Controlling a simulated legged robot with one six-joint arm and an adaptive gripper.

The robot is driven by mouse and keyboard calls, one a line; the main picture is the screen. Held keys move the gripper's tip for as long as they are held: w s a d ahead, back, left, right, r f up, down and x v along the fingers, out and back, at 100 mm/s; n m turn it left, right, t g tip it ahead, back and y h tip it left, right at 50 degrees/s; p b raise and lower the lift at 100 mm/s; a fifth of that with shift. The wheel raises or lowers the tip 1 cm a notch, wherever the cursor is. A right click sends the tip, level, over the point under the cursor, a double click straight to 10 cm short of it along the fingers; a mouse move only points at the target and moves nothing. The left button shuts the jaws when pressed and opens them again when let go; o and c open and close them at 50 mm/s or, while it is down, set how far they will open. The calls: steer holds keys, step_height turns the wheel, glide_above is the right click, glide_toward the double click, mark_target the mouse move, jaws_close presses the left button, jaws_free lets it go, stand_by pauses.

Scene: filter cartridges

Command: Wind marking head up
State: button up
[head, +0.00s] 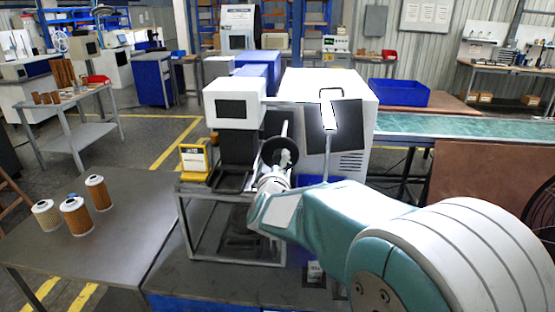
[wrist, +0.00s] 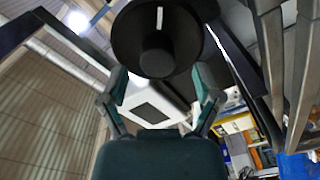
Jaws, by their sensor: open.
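A black handwheel (head: 268,150) stands upright in the middle of the head view, beside a marking machine. In the wrist view the handwheel (wrist: 125,38) fills the top middle, with a round hub or knob facing me and a white mark above it. The white marking head (head: 222,92), a box with a dark front panel, sits at the left above a dark block. My gripper (wrist: 160,80) is open, its two teal fingers spread either side below the hub. In the head view my gripper (head: 284,160) is at the wheel, partly hidden by my arm; I cannot tell whether it touches.
Several orange-and-white filter cartridges (head: 76,215) stand on the grey table (head: 120,222) at the left. A yellow box (head: 194,160) is left of the machine. A white cabinet (head: 360,92) with a dark panel is behind my arm. A green conveyor (head: 465,127) runs at the right.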

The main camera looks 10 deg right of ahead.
steer(key=v, duration=0.9)
steer(key=shift+w+a, duration=0.1)
steer(key=s+d+f+m+g+y, duration=0.1)
steer(key=s+g, duration=0.3)
steer(key=s, duration=0.4)
steer(key=s+d+f+m+g+y, duration=0.1)
steer(key=s+f+m+g+y, duration=0.1)
steer(key=s, duration=0.7)
steer(key=s+d+f+m+g+y, duration=0.1)
steer(key=s+f+m+g, duration=0.3)
steer(key=s, duration=0.5)
steer(key=shift+d+m+g+y, duration=0.35)
steer(key=shift+m+g+y, duration=0.2)
steer(key=shift+g, duration=0.25)
